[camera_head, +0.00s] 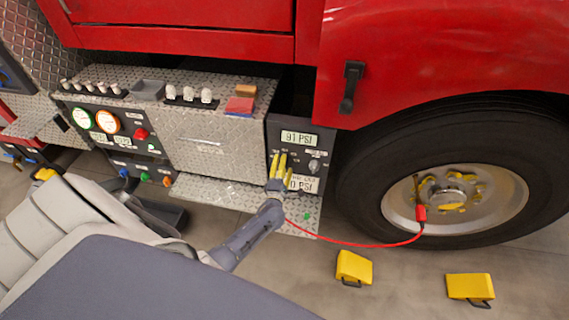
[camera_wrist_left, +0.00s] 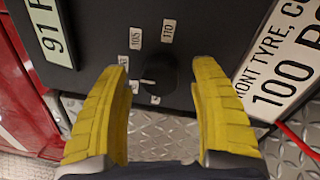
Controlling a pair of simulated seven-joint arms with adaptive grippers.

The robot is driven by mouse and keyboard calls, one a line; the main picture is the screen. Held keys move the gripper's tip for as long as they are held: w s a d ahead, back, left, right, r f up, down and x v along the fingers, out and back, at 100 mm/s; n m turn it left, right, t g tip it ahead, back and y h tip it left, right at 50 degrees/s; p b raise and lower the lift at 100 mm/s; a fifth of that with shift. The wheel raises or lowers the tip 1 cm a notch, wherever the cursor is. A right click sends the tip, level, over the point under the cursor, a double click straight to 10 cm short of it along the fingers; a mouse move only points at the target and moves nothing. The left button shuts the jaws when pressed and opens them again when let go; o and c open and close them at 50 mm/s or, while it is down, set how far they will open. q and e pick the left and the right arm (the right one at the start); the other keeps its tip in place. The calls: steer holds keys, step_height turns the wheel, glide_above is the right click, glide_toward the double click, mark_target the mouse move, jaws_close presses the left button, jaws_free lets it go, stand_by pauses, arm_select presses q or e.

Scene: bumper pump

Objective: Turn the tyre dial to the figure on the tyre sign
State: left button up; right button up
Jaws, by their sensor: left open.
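The tyre dial (camera_wrist_left: 158,75) is a black knob with a white pointer mark on the dark panel, ringed by small white labels. Two labels read 105 and 110; others are partly hidden. The pointer faces left in the wrist view. The tyre sign (camera_wrist_left: 284,72) reads "FRONT TYRE, CO…" and "100 P…", cut by the frame edge; in the head view the sign (camera_head: 305,184) is partly covered. My left gripper (camera_wrist_left: 160,68) has yellow fingers, open, one either side of the dial, apart from it. In the head view the left gripper (camera_head: 279,160) hides the dial.
A display (camera_head: 298,138) reads 91 PSI above the dial. Another knob (camera_head: 314,166) sits to its right. A red hose (camera_head: 350,244) runs to the truck wheel (camera_head: 455,198). Yellow chocks (camera_head: 354,267) lie on the floor. A gauge panel (camera_head: 112,133) stands at left.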

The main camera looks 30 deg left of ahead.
arm_select(q)
steer(key=v, duration=1.1)
stand_by(0.3)
